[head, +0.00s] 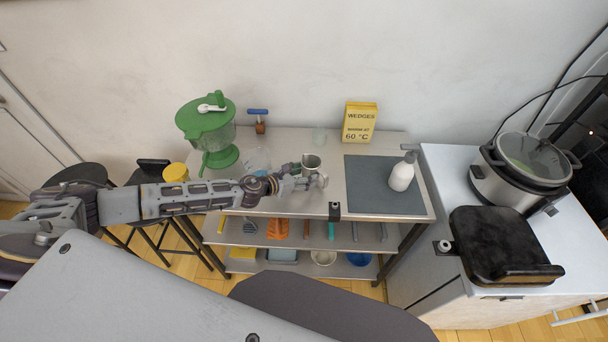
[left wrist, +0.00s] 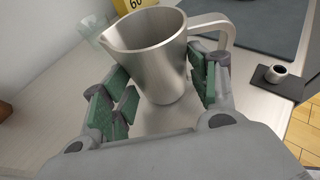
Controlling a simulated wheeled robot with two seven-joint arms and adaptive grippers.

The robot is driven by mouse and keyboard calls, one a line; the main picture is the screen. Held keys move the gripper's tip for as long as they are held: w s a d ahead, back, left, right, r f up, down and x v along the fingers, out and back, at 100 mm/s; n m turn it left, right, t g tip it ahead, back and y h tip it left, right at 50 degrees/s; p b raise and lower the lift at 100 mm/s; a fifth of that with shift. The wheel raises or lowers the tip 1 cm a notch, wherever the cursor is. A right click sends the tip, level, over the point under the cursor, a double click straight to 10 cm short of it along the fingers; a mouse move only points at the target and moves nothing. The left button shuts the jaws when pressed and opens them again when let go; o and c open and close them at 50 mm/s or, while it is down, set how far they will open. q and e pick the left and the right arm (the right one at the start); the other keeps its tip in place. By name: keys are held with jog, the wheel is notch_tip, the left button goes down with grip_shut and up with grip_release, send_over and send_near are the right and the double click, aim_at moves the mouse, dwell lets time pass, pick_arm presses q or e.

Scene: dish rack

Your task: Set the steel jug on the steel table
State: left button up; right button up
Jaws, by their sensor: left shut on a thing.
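The steel jug (head: 311,161) is a tapered grey metal pitcher with an open top. It shows large in the left wrist view (left wrist: 150,55), tilted in that picture, with its handle to the right. My left gripper (head: 304,182) is shut on the jug, its green-padded fingers on either side of the body. The jug is over the steel table (head: 290,203), near the middle; I cannot tell whether its base touches the top. My right gripper is not in view.
A green-lidded container (head: 207,120) stands at the left, with clear glassware (head: 257,160) near it. A white pump bottle (head: 401,176) stands on a grey mat (head: 370,190) at the right. Bare tabletop lies in front of the jug.

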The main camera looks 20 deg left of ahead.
pick_arm(q)
jog(key=shift+f, duration=0.2)
jog(key=o, duration=1.4)
jog(key=shift+r, duration=0.15)
